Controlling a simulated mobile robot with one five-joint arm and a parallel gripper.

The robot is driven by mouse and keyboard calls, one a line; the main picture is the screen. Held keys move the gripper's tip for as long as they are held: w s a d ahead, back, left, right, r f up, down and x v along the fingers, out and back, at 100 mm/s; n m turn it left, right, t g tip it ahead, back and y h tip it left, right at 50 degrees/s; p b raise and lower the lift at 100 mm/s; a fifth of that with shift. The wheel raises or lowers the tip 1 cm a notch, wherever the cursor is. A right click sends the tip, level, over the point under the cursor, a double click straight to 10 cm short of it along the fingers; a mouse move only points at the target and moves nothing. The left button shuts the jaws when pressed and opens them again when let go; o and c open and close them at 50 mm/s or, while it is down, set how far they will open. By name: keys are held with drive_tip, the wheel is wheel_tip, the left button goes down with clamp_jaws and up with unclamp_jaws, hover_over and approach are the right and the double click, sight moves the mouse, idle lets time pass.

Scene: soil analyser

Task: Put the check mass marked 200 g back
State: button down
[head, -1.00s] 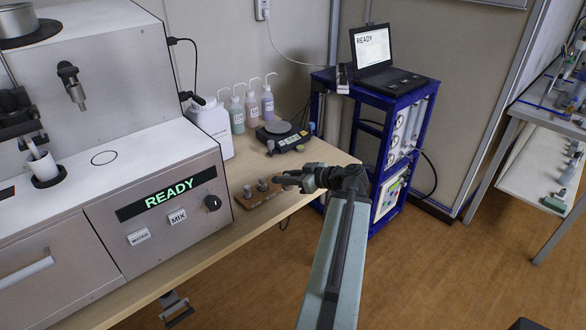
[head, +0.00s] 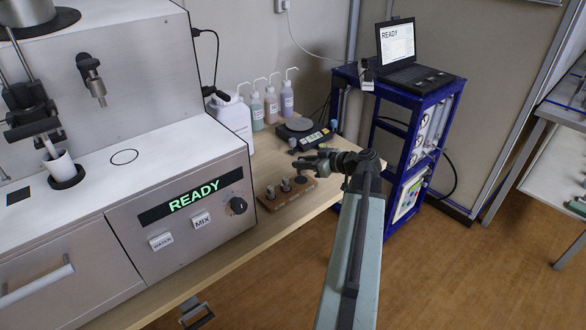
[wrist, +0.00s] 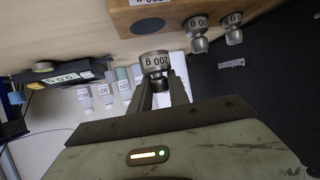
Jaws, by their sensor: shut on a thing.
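My gripper (wrist: 158,88) is shut on a check mass (wrist: 155,64), a small metal cylinder whose white label reads 200 g. The mass sits between the fingertips in the wrist view. The wooden mass block (wrist: 178,12) is above it in that view, with one bare dark round seat (wrist: 147,25) showing. The held mass is apart from that seat. In the head view my gripper (head: 303,166) is just above and behind the wooden block (head: 290,203), at the bench's right part. The held mass is hard to make out there.
Two other masses (wrist: 197,33) (wrist: 232,28) stand in the block. A balance (head: 303,133) and several dispensing bottles (head: 271,104) are behind it. The analyser (head: 185,215), reading READY, stands left. A blue trolley (head: 405,110) with a laptop (head: 412,62) is right.

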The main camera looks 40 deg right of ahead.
sight(301, 171)
wheel_tip(301, 171, down, 4)
drive_tip(key=b, duration=0.4)
drive_tip(key=shift+d, duration=0.15)
drive_tip(key=shift+w+a+r, duration=0.2)
drive_tip(key=shift+r, duration=0.05)
drive_tip(key=shift+f, duration=0.2)
drive_tip(key=c, duration=1.2)
unclamp_jaws()
drive_tip(key=shift+c, duration=0.2)
drive_tip(key=shift+r, duration=0.15)
drive_tip(key=shift+s+r+p, duration=0.2)
drive_tip(key=shift+r+p, duration=0.05)
drive_tip(key=shift+p, duration=0.2)
drive_tip(key=p+v, duration=0.4)
drive_tip(key=v, duration=0.7)
drive_tip(key=shift+s, duration=0.3)
